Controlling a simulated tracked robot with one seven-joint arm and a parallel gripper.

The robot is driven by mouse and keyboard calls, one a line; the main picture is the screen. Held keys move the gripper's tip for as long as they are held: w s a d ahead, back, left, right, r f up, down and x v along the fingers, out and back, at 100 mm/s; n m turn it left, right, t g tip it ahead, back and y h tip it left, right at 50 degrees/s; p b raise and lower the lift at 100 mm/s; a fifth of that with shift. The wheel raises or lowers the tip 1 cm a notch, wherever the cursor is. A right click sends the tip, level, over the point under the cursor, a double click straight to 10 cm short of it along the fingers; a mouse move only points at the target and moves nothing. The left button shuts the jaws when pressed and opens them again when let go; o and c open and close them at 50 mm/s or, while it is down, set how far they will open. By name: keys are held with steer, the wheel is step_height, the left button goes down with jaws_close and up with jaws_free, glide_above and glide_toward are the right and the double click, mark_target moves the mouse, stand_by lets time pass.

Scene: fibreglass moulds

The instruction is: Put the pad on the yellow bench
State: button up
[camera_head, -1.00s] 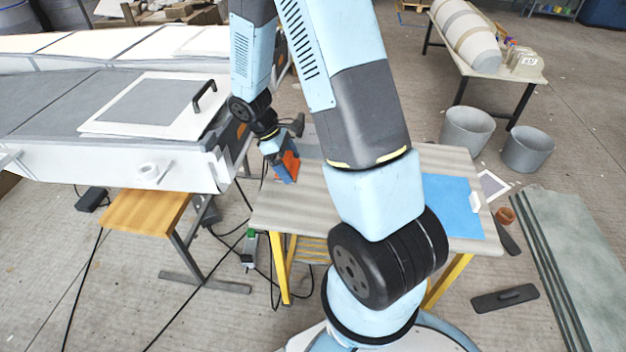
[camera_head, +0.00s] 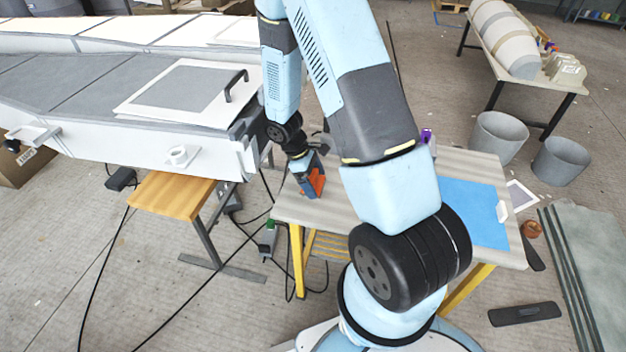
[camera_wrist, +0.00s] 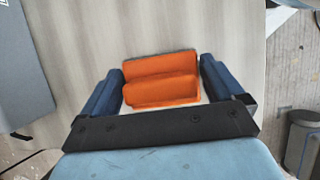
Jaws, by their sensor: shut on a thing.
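The orange pad (camera_wrist: 160,80) is between the two blue fingers of my gripper (camera_wrist: 161,68) in the wrist view, with a thin pale edge under it. In the head view, my gripper (camera_head: 309,178) points down over the left end of the yellow bench, and the orange of the pad (camera_head: 316,183) shows at its fingers. The yellow bench (camera_head: 320,208) has a pale wood-grain top and yellow legs. Its top (camera_wrist: 85,40) lies beneath the pad in the wrist view. I cannot tell whether the pad touches it. My arm hides the middle of the bench.
A blue sheet (camera_head: 465,200) and a small white block (camera_head: 503,211) lie on the bench's right end. A long white and grey mould (camera_head: 110,140) stands at left, close to my gripper. A wooden-topped stand (camera_head: 170,195) is below it. Two grey buckets (camera_head: 498,138) stand at right.

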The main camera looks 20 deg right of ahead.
steer(key=o, duration=0.7)
steer(key=v, duration=1.2)
steer(key=s+d+r+m+t+y, duration=0.1)
steer(key=s+r+m+t, duration=0.15)
steer(key=r, duration=0.75)
steer(key=s+d+r+m+t+y, duration=0.1)
steer(key=s+r+m, duration=0.25)
steer(key=r, duration=0.65)
steer(key=s+r+m+t, duration=0.1)
steer(key=s+r, duration=0.3)
steer(key=s, duration=0.1)
steer(key=s+r+m+t+y, duration=0.1)
steer(key=s+r+m+t, duration=0.1)
steer(key=s+r, duration=0.2)
steer(key=s+r+m+t, duration=0.1)
steer(key=s+r+t, duration=0.1)
steer(key=s+r, duration=0.2)
steer(key=shift+s+r+m+y, duration=0.15)
steer(key=shift+s+m+y, duration=0.05)
steer(key=shift+s, duration=0.4)
steer(key=shift+s+r+m+y, duration=0.15)
steer(key=shift+s+m+y, duration=0.05)
steer(key=shift+s, duration=0.35)
